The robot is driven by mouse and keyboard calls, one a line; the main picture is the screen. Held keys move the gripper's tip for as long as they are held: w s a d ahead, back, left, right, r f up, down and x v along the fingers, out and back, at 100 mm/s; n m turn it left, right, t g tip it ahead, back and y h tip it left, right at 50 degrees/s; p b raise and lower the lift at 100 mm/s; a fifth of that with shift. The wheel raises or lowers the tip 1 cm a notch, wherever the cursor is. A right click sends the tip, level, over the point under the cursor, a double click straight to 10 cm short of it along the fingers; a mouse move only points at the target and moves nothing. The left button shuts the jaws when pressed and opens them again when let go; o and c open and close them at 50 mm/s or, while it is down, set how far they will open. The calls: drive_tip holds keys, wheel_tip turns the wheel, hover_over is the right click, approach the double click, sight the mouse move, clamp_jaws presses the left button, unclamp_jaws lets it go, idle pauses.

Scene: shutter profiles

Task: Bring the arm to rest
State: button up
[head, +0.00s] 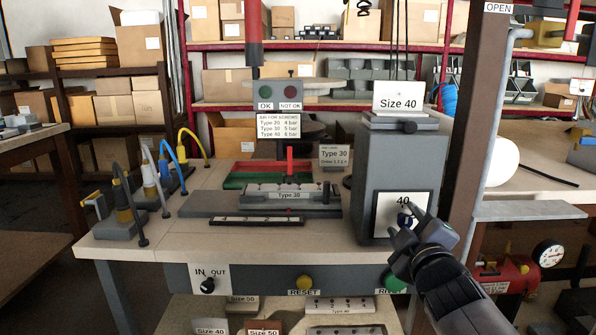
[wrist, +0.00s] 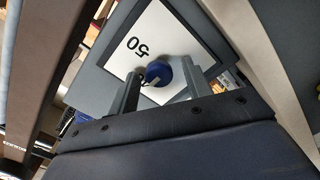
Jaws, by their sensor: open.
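My gripper (head: 413,232) is open in front of the grey cabinet (head: 374,180) at the right of the workbench. In the wrist view its two fingers (wrist: 160,82) point at a white plate (wrist: 160,40) with a dark blue round knob (wrist: 158,73). The knob shows between the fingertips; I cannot tell whether they touch it. The plate reads 50 upside down in the wrist view. In the head view the plate (head: 388,215) shows 40 at its top, and my gripper hides part of the plate and knob.
A brown post (head: 478,130) stands close to the right of the cabinet. A Size 40 sign (head: 398,97) stands on top of it. A Type 30 fixture (head: 290,193) sits mid-bench. Several corded tools (head: 125,215) stand at the left.

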drive_tip(key=m+p, duration=0.6)
drive_tip(key=m, duration=0.1)
drive_tip(key=shift+d+r, duration=0.1)
drive_tip(key=shift+r, duration=0.15)
drive_tip(key=m+p, duration=0.3)
drive_tip(key=shift+f+m+p, duration=0.15)
drive_tip(key=shift+m+p, duration=0.25)
drive_tip(key=shift+m, duration=0.4)
drive_tip(key=shift+f, duration=0.1)
